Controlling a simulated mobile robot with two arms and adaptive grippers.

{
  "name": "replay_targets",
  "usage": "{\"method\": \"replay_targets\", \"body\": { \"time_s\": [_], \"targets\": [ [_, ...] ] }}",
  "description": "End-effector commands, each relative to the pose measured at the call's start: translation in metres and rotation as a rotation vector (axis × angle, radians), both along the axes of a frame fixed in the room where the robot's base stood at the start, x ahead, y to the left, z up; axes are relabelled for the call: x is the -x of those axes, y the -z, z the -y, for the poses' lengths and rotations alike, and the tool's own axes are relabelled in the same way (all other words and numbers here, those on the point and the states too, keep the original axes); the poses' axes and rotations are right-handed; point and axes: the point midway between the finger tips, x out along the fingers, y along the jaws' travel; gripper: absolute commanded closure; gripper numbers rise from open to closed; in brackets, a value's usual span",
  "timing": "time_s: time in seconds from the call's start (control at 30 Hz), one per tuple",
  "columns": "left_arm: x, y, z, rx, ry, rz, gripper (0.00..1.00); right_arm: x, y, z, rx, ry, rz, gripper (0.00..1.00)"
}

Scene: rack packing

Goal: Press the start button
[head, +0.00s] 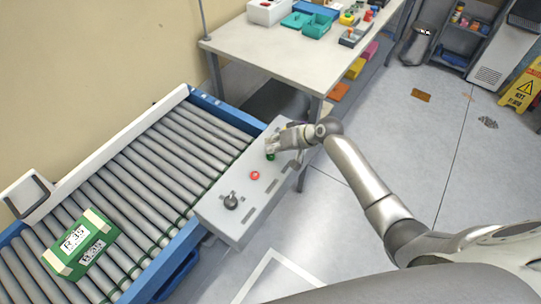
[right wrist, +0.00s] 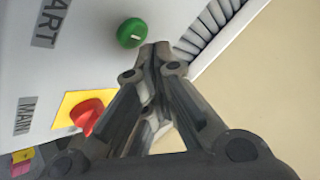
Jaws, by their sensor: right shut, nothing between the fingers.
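The green start button (head: 270,156) is on the grey control panel (head: 215,212) beside the conveyor. It also shows in the right wrist view (right wrist: 132,33), next to a label partly reading "ART". My right gripper (head: 271,146) is over the far end of the panel, close to the green button. In the right wrist view its fingers (right wrist: 156,50) are shut and empty, with the tips just beside the green button; I cannot tell whether they touch it. My left gripper is not in view.
A red button (head: 255,175) and a black knob (head: 231,202) are also on the panel. A red switch on a yellow plate (right wrist: 68,103) is by a "MAIN" label. A green box (head: 78,246) lies on the roller conveyor (head: 150,175). A table (head: 290,55) stands behind.

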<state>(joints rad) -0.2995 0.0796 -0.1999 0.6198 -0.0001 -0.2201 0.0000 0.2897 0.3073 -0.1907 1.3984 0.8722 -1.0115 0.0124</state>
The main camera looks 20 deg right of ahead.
Motion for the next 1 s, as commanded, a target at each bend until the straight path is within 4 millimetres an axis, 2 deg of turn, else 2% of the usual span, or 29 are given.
{"method": "replay_targets", "body": {
  "time_s": [1.0],
  "targets": [
    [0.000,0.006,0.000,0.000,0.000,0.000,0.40,0.000,0.010,0.000,0.000,0.000,0.000,1.00]
  ]
}}
